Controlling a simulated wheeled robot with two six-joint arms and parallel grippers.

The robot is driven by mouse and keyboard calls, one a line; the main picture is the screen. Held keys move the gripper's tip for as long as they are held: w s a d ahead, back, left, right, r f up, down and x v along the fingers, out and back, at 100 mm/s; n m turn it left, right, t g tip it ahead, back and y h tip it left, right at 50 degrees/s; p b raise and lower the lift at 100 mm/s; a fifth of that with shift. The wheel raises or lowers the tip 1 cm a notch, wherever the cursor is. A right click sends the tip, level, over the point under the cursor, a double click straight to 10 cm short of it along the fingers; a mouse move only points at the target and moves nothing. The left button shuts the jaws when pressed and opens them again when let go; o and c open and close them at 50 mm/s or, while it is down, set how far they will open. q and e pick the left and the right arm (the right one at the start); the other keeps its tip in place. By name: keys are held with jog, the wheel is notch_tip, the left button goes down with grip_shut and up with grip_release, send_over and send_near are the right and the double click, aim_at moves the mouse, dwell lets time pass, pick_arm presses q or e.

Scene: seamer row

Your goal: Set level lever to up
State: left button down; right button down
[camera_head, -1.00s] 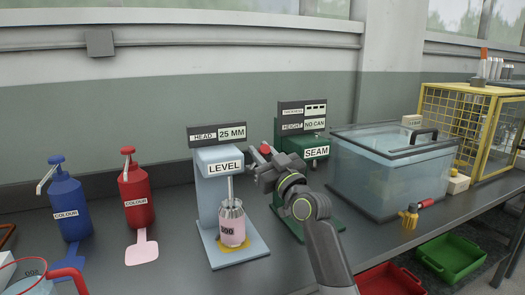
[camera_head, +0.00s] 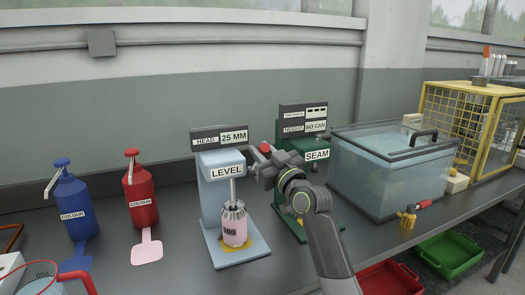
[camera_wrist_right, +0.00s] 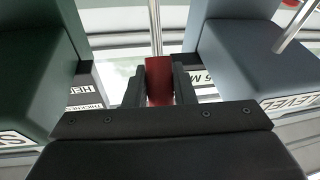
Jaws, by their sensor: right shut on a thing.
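The level station (camera_head: 212,200) is a pale blue stand with a LEVEL label and a HEAD display reading 25 MM. A pink can (camera_head: 235,228) stands upright on its base under the spout. My right gripper (camera_head: 260,158) is at the station's right side, in front of the gap to the green seamer. In the right wrist view its fingers (camera_wrist_right: 158,85) are shut on the red handle (camera_wrist_right: 159,80) of the level lever, whose thin rod runs up behind it. The red tip also shows in the head view (camera_head: 265,147). My left gripper is not in view.
The green seamer (camera_head: 291,162) with a SEAM label stands close on the right. A glass-like tank (camera_head: 385,180) is beyond it. Blue (camera_head: 72,207) and red (camera_head: 139,198) colour pump bottles stand at left. Green (camera_head: 452,255) and red (camera_head: 388,280) bins sit below the bench.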

jog(key=c, duration=1.2)
grip_release()
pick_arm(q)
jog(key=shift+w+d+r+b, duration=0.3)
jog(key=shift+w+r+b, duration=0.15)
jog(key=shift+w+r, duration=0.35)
pick_arm(e)
jog(key=v, duration=1.7)
jog(key=shift+d, duration=0.15)
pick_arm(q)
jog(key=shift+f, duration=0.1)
pick_arm(e)
jog(key=shift+s+f, duration=0.15)
